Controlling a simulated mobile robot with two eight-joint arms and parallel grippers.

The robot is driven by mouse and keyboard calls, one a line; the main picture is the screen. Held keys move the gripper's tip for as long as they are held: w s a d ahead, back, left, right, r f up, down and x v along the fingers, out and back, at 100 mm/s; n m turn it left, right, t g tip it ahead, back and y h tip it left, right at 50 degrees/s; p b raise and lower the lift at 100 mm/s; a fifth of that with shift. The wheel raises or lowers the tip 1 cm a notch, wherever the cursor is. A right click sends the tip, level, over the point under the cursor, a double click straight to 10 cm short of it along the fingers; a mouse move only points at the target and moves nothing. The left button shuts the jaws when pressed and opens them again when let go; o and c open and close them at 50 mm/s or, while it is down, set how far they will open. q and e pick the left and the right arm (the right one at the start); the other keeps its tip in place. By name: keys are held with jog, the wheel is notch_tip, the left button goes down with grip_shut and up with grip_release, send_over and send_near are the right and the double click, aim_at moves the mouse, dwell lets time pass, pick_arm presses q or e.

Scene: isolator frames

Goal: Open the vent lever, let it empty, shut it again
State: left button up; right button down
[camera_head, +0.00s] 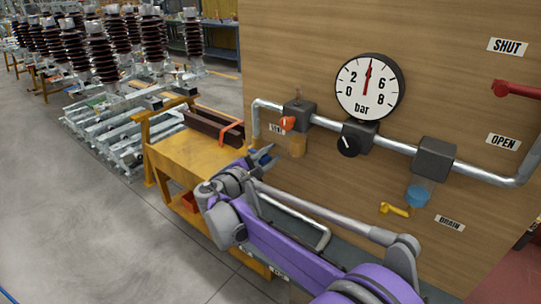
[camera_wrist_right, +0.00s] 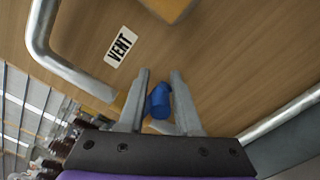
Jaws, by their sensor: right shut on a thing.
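My right gripper (camera_head: 262,157) is at the board's lower left, below the label marked VENT (camera_wrist_right: 121,47). In the right wrist view its two fingers (camera_wrist_right: 160,95) are closed around a blue handle (camera_wrist_right: 158,101), which I take to be the vent lever. In the head view only a bit of blue shows at the fingertips, so the lever's angle is hard to tell. The round gauge (camera_head: 354,94) in bar has its red needle pointing nearly straight up, between 2 and 6. My left gripper is not in view.
A pipe (camera_head: 330,123) crosses the wooden board (camera_head: 300,40). A red lever (camera_head: 518,90) sits between the SHUT and OPEN labels. A yellow lever (camera_head: 396,209) is near the DRAIN label (camera_head: 450,222). A yellow cart (camera_head: 185,160) stands left of my arm.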

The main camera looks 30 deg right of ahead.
jog(key=shift+f, duration=0.25)
dwell(0.7)
jog(key=w+a+f+m+p, duration=0.2)
jog(key=w+f+m, duration=0.4)
jog(key=m, duration=1.2)
jog(key=shift+a, duration=0.35)
jog(key=shift+w+r, duration=0.1)
jog(key=shift+w, duration=0.05)
jog(key=c, duration=1)
grip_release()
jog(key=shift+o, duration=1.2)
